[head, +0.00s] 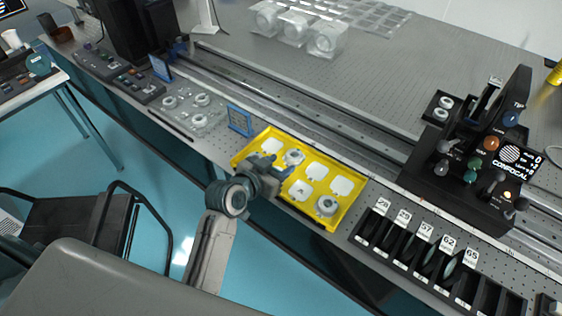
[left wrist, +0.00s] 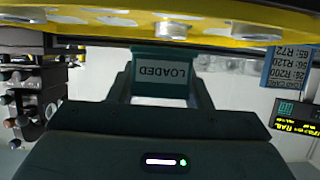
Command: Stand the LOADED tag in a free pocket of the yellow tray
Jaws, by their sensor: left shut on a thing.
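The yellow tray (head: 347,204) lies on the optical table, with several pale pockets; at least two hold round grey-white pieces, at the back (head: 293,157) and the front right (head: 327,206). My left gripper (head: 268,172) is over the tray's left part in the head view. In the left wrist view it (left wrist: 163,75) is shut on the teal LOADED tag (left wrist: 163,82), whose white label reads upside down. The yellow tray (left wrist: 225,36) spans the top of that view. I cannot tell whether the tag touches the tray. My right gripper is not in view.
A blue-framed sign (head: 240,120) stands by the tray's far left corner. A clear tray of round parts (head: 195,108) is to the left. A black rack with numbered slots (head: 425,250) is to the right, below the black confocal unit (head: 480,160). Rails run behind.

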